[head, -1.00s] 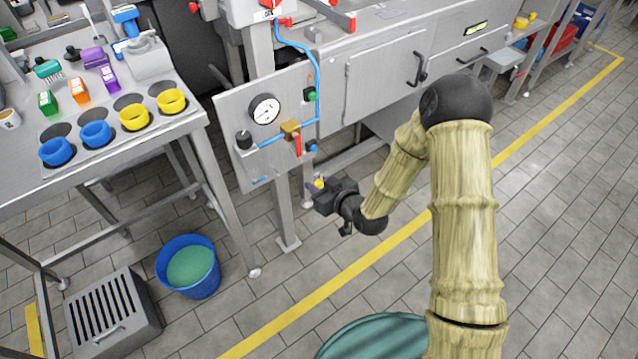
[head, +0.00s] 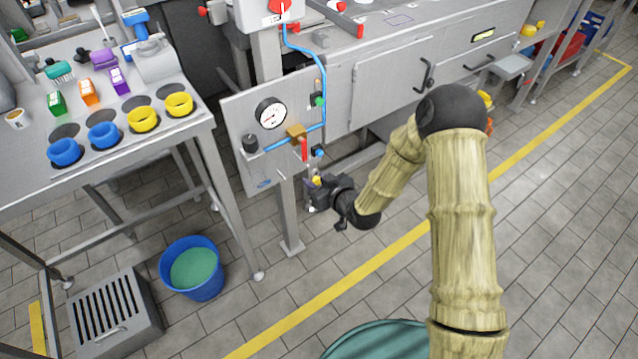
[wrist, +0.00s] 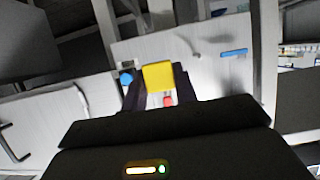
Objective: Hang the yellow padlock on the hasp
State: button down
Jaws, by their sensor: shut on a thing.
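My gripper (head: 316,192) is shut on the yellow padlock (head: 317,181), low in front of the grey panel's lower right corner. In the wrist view the padlock (wrist: 158,76) shows as a yellow block between the dark fingers, with the panel behind it. Its shackle cannot be made out. I cannot pick out the hasp for certain in either view. The panel (head: 235,125) carries a gauge, a brass valve (head: 296,131) with a red handle (head: 304,149), and a blue knob (head: 318,152) above the gripper.
A blue pipe (head: 322,80) runs down the panel. A steel leg (head: 289,215) stands just left of the gripper. A table (head: 195,125) with blue and yellow rings is at the left, above a blue bucket (head: 193,289). The tiled floor right of the gripper is clear.

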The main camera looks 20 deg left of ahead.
jog(key=shift+r+b+x, duration=0.15)
jog(key=shift+b+x, duration=0.15)
jog(key=shift+x, duration=0.9)
jog(key=shift+r+b+x, duration=0.2)
jog(key=shift+b+x, duration=0.05)
jog(key=shift+x, duration=0.95)
jog(key=c, duration=1)
grip_release()
jog(key=p+v, duration=0.2)
jog(key=v, duration=1.5)
jog(key=shift+s+r, duration=0.1)
jog(key=shift+r, duration=0.1)
jog(key=shift+d, duration=0.1)
